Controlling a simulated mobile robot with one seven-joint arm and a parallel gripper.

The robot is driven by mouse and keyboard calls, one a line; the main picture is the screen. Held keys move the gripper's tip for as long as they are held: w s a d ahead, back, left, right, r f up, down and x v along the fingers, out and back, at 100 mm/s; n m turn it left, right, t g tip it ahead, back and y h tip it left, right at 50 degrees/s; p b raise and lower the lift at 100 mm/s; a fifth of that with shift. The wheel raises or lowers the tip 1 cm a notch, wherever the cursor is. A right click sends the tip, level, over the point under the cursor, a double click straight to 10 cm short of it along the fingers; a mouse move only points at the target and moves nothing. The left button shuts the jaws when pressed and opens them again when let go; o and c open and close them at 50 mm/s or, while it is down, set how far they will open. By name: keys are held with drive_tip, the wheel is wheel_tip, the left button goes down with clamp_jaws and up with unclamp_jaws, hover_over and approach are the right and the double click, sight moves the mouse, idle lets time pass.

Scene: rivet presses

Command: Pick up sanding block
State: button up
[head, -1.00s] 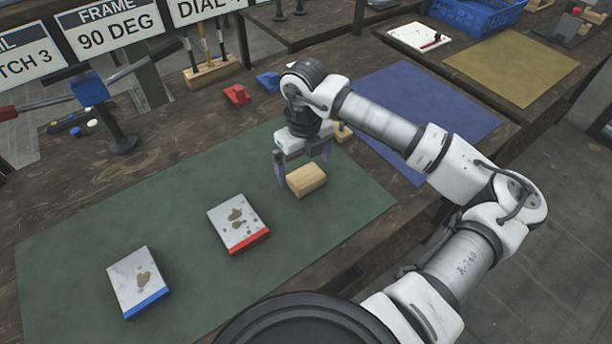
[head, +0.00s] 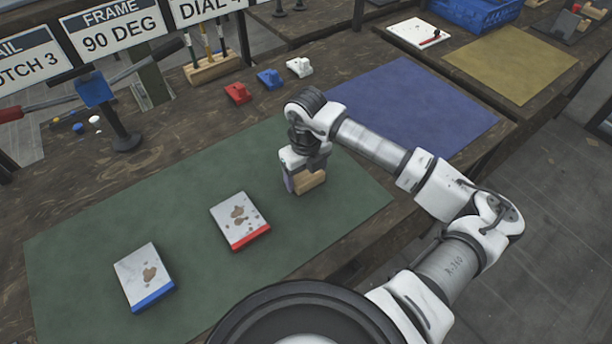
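The sanding block, a light tan wooden block (head: 311,182), is on the green mat (head: 190,195), right of the middle of the head view. My gripper (head: 304,177) is down over the block and points downward. One finger shows close against the block's left side. The other finger is mostly hidden behind the block and the gripper body. I cannot tell whether the fingers press on the block or whether it is lifted off the mat.
A red-edged plate (head: 240,220) and a blue-edged plate (head: 144,277), both with brown stains, lie left on the mat. Red (head: 237,93), blue (head: 270,79) and white (head: 299,67) small blocks stand behind. A blue mat (head: 410,105) lies clear at right.

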sight(306, 173)
drive_tip(key=c, duration=0.4)
drive_tip(key=shift+r, duration=0.1)
wheel_tip(306, 173, up, 20)
drive_tip(key=b, duration=0.4)
